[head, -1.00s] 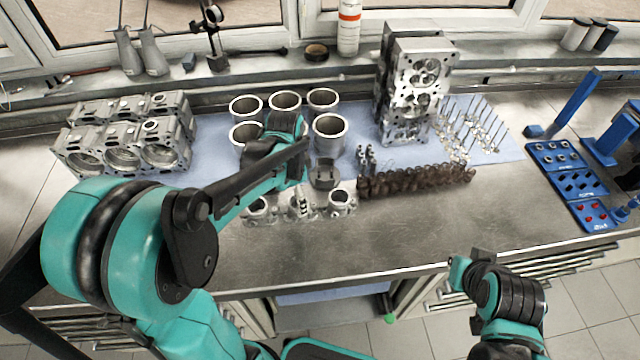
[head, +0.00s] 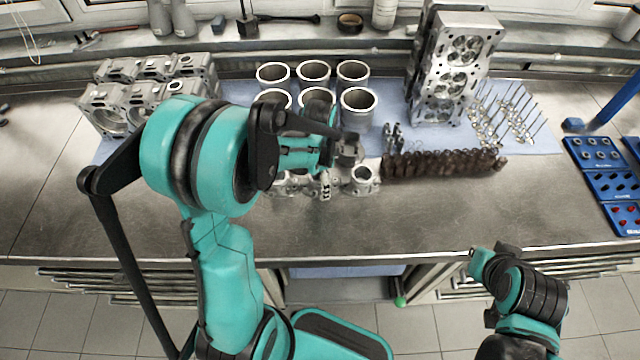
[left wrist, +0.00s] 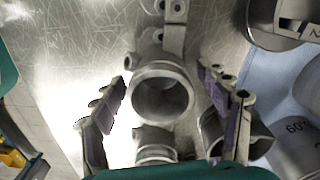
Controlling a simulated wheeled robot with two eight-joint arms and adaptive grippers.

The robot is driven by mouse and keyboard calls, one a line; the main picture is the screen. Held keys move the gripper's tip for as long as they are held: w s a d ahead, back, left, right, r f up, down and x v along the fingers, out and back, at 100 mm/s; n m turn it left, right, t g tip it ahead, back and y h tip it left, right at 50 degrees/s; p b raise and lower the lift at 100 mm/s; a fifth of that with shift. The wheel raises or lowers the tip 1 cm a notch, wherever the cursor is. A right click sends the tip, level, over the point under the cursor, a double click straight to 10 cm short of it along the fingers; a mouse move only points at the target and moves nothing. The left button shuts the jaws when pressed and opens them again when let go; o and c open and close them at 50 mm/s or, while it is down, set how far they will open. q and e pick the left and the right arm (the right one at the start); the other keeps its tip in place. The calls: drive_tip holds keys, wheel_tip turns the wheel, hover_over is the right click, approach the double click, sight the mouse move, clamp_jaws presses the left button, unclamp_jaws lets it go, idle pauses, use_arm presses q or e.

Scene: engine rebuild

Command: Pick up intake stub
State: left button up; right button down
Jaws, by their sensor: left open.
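In the left wrist view a silver metal stub with a round open mouth (left wrist: 162,94), apparently the intake stub, stands on the metal bench between my left gripper's fingers (left wrist: 162,82). The fingers are apart, one on each side, and I see no contact. In the head view my left gripper (head: 308,158) is over a row of small silver castings, partly hiding them; one casting (head: 361,181) shows at the row's right end. My right gripper (head: 488,258) is over the bench's front edge, far from the castings; its jaws are unclear.
Several metal cylinder sleeves (head: 358,108) stand behind my left gripper. A dark row of springs or a shaft (head: 445,163) lies to its right. A cylinder head (head: 452,65) stands behind, engine blocks (head: 110,110) at left. The front bench strip (head: 400,220) is clear.

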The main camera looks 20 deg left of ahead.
use_arm(q)
drive_tip(key=shift+c, duration=0.3)
drive_tip(key=c, duration=1.4)
drive_tip(key=shift+r, duration=0.1)
drive_tip(key=shift+c, duration=0.2)
